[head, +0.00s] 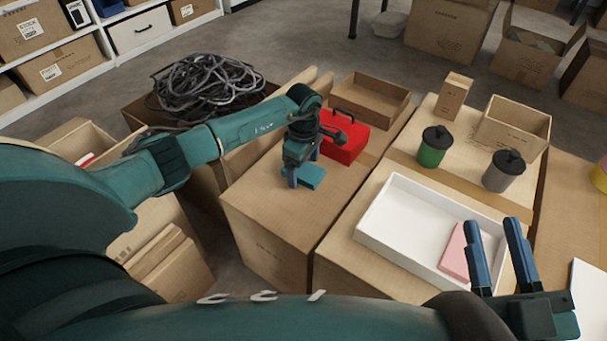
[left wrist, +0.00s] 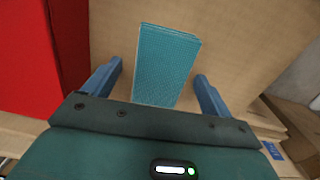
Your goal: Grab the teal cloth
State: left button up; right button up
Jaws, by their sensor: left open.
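The teal cloth (head: 311,176) is a small folded rectangle lying on top of a closed carton (head: 262,215). It also shows in the left wrist view (left wrist: 166,65), between and slightly beyond the fingers. My left gripper (head: 302,178) is open right above the cloth, with one finger on each side and a gap to each. Whether the fingertips touch the carton cannot be told. My right gripper (head: 497,250) is open and empty, above the front right of the white tray, away from the cloth.
A red toolbox (head: 344,142) stands just behind the cloth; it also fills the left of the left wrist view (left wrist: 35,60). A white tray (head: 400,225) holds a pink cloth (head: 454,252). Green (head: 434,150) and grey (head: 503,173) canisters stand farther right. Coiled cable (head: 205,85) lies at back left.

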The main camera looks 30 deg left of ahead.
pick_arm(q)
jog(key=shift+r, duration=0.1)
jog(key=c, duration=1.1)
